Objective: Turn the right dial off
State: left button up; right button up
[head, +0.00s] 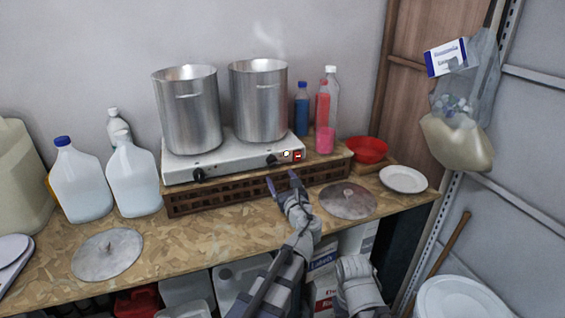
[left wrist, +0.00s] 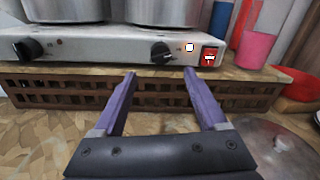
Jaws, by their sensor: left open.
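A white double hotplate (head: 230,158) stands on a wooden crate-like riser on the bench. Its right dial (head: 271,160) is a black knob on the front face, beside a small lit light and a red switch (head: 298,155). The right dial also shows in the left wrist view (left wrist: 161,53), beyond my fingers. The left dial (head: 198,174) sits under the left pot. My left gripper (head: 283,180) is open and empty, below and in front of the right dial, apart from it. It also shows in the left wrist view (left wrist: 168,100). My right gripper's fingers are not in view.
Two metal pots (head: 187,110) (head: 259,100) stand on the hotplate; faint steam rises above the right one. Round metal lids (head: 347,201) (head: 107,254) lie on the bench. Bottles, a pink cup (head: 325,140) and a red bowl (head: 366,150) stand right of the hotplate. White jugs stand left.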

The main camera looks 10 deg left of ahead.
aim_at(274, 165)
pick_arm(q)
jog(key=x, duration=0.7)
jog(key=shift+w+a, duration=0.15)
jog(key=shift+w, duration=0.2)
jog(key=shift+r, duration=0.1)
grip_shut()
dwell(0.4)
